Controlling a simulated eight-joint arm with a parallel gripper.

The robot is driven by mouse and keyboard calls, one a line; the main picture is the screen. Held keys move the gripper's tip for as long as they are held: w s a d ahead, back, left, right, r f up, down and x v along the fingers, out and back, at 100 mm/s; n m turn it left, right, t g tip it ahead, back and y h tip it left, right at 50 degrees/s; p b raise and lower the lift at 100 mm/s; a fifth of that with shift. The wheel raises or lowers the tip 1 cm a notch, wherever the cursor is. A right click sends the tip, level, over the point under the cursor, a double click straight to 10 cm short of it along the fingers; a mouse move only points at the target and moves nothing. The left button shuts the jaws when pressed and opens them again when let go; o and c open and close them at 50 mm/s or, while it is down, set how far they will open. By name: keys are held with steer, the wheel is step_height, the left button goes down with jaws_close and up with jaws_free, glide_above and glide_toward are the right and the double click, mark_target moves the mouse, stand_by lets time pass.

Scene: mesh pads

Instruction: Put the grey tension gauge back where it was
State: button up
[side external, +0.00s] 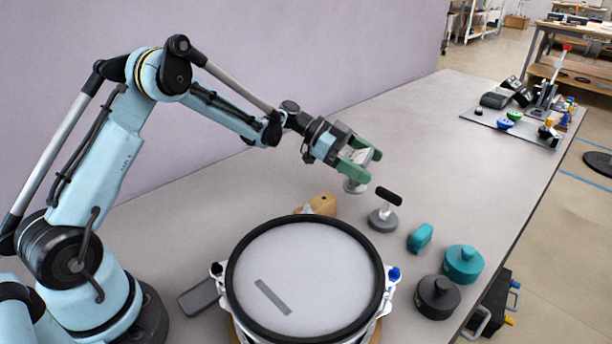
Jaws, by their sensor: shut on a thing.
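My gripper (363,161) has green fingers and is shut on the grey tension gauge (355,186). The gauge has a pale upper part between the fingers and a round grey foot below them. It appears to be held above the table, behind the drum pad; the fingers hide part of it. The round mesh pad (310,265) has a black rim and a white face, with a dark grey strip (272,297) lying on it.
A teal block (420,237), teal pot (463,264) and black pot (437,297) stand right of the pad. A wooden piece (321,205) lies behind it. A dark flat box (198,297) lies left.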

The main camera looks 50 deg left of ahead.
mark_target(359, 185)
steer(key=shift+f, duration=2.05)
steer(key=shift+f, duration=0.1)
steer(key=o, duration=1.4)
steer(key=shift+f, duration=0.1)
steer(key=shift+c, duration=0.2)
steer(key=shift+s+a+r, duration=0.1)
steer(key=shift+a+r, duration=0.15)
steer(key=shift+r, duration=0.05)
steer(key=v, duration=1.1)
steer(key=shift+a+r, duration=0.2)
steer(key=shift+d, duration=0.1)
